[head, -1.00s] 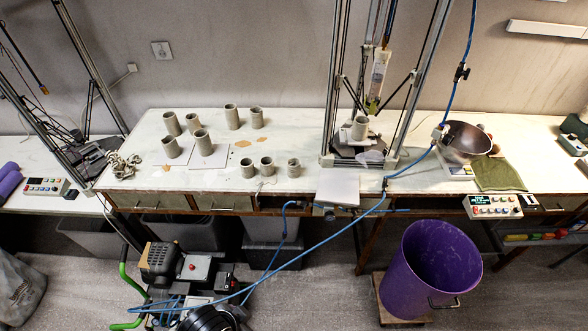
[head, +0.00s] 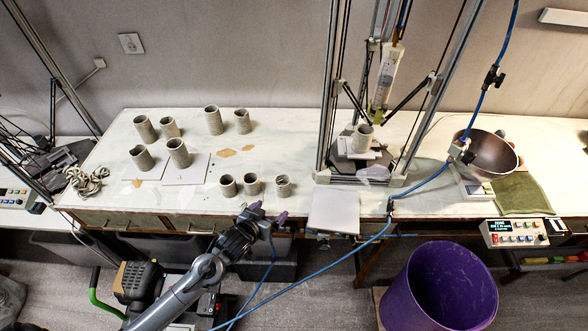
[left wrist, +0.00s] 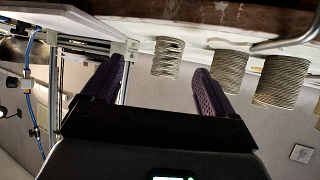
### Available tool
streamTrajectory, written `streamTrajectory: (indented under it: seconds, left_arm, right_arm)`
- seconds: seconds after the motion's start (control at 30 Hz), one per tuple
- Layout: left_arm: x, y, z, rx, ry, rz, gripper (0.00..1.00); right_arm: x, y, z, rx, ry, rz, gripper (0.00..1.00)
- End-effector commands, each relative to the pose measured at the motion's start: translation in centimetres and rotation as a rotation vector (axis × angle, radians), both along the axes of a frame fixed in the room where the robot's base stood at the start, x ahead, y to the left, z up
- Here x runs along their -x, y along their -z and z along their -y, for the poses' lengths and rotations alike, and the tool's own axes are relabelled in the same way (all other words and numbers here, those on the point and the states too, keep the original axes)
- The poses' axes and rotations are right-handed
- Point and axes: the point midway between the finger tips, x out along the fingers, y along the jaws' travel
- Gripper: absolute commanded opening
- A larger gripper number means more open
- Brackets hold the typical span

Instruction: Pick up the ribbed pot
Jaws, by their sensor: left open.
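The ribbed pot (head: 283,186) is a small grey clay cylinder at the right end of the front row on the white table. In the left wrist view, which is upside down, the strongly ribbed pot (left wrist: 168,57) shows between the fingers and beyond them. My left gripper (head: 267,212) is open and empty at the table's front edge, just in front of the row and apart from the pot. My right gripper is not in view.
Two similar pots (head: 228,185) (head: 252,184) stand just left of the ribbed one, and several more stand behind. The printer frame (head: 322,176) and a white plate (head: 334,211) are to the right. A blue hose (head: 365,232) crosses in front.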

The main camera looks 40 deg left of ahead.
Motion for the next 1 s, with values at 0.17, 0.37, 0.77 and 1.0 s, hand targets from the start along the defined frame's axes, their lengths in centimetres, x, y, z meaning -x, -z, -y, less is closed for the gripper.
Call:
streamTrajectory:
  seconds: [0.17,0.37,0.77,1.0]
  left_arm:
    - [-3.8,-2.6,-2.5,-0.048,-0.014,0.069,0.87]
    - [-6.5,-3.3,-2.9,-0.053,-0.013,0.096,0.87]
    - [-9.8,-1.8,-3.4,-0.052,-0.012,0.093,0.87]
    - [-11.7,-0.7,-4.1,-0.053,-0.013,0.094,0.87]
  right_arm:
    - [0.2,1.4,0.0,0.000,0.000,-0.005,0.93]
    - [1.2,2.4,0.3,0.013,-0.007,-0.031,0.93]
    - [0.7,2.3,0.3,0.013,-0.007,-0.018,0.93]
    - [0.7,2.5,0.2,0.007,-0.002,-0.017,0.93]
